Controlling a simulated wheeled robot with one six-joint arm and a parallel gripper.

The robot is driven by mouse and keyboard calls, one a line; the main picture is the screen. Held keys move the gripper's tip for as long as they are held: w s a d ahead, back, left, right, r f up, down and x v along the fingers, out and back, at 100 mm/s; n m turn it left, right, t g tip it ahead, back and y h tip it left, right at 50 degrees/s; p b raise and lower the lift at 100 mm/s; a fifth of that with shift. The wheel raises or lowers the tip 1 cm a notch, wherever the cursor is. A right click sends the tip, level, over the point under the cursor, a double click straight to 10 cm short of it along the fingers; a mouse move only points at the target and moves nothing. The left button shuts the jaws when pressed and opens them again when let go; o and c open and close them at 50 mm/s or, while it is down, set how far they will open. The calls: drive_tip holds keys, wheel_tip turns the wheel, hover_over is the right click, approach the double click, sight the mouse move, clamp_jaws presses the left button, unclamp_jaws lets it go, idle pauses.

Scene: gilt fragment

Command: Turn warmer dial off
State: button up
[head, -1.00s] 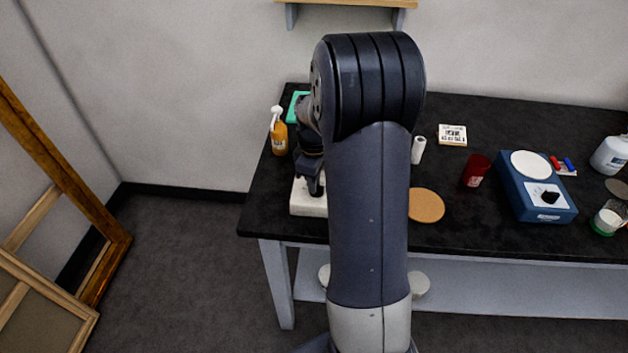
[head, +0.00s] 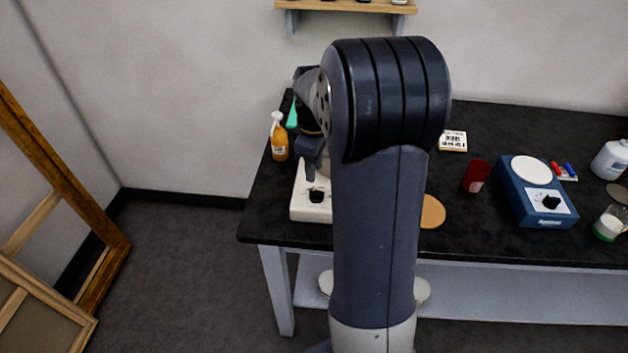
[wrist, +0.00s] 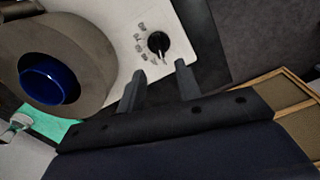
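The warmer (head: 308,208) is a white box at the left end of the black table, with a black dial (head: 316,196) on its front. In the wrist view the dial (wrist: 158,43) sits on the white panel (wrist: 125,20) beside small printed marks. A pale mark shows on the dial's edge nearest my fingers; I cannot tell its setting. A round grey-brown body (wrist: 60,50) with a blue vessel (wrist: 48,80) inside is beside the panel. My gripper (wrist: 160,69) is open and empty, its fingertips apart and just short of the dial. In the head view my gripper (head: 312,168) is above and behind the dial, and my arm hides part of the warmer.
An orange spray bottle (head: 279,140) stands left of the warmer, near a green item (head: 292,115). A round cork mat (head: 432,212), a red cup (head: 475,176) and a blue device with its own black knob (head: 535,190) are to the right. Wooden frames (head: 60,180) lean at far left.

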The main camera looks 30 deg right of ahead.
sight(314, 190)
wheel_tip(314, 190, up, 4)
drive_tip(key=shift+f, duration=0.1)
idle(0.4)
wheel_tip(314, 190, down, 11)
drive_tip(key=shift+r, duration=0.15)
idle(0.5)
